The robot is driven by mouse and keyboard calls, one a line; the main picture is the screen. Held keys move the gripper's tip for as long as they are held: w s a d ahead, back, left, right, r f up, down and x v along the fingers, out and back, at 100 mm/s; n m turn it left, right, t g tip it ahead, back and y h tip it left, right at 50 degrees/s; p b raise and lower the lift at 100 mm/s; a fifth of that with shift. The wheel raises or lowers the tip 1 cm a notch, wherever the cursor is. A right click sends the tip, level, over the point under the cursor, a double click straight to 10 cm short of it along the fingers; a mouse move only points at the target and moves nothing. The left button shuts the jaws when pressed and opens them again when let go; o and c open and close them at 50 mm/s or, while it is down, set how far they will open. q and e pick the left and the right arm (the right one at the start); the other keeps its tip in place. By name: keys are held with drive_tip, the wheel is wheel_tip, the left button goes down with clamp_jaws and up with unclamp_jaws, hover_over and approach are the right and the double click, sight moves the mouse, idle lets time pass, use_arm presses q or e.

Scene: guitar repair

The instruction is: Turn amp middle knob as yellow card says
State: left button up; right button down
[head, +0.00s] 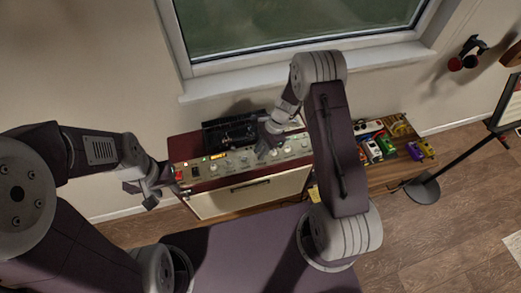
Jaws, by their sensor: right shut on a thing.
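The amp (250,190) stands under the window, with a dark red casing, a pale front and a sloped silver control panel (203,172) carrying a row of knobs. My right gripper (264,151) reaches down onto the middle of this panel and is shut on a knob there. The fingers hide that knob and its pointer. My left gripper (149,191) hangs beside the amp's left end, apart from the knobs; its jaw gap is unclear. A small yellow patch (313,193) shows by the amp's lower right, partly behind my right arm; no writing on it is readable.
A black device (232,131) sits on top of the amp. A wooden bench (385,176) to the right holds several small coloured pedals (374,150). A stand with a round dark base (422,190) is further right. The floor at lower right is clear.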

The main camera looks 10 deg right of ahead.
drive_tip(key=n, duration=0.1)
drive_tip(key=n+g, duration=0.1)
drive_tip(key=n, duration=0.1)
drive_tip(key=shift+w+f+n+h+b, duration=0.1)
drive_tip(key=shift+w+n+h+b, duration=0.05)
drive_tip(key=shift+n+h+b, duration=0.2)
drive_tip(key=shift+w+a+n+g+h+b, duration=0.1)
drive_tip(key=shift+n+g+h+b, duration=0.4)
drive_tip(key=shift+n, duration=1.05)
drive_tip(key=c, duration=1.3)
unclamp_jaws()
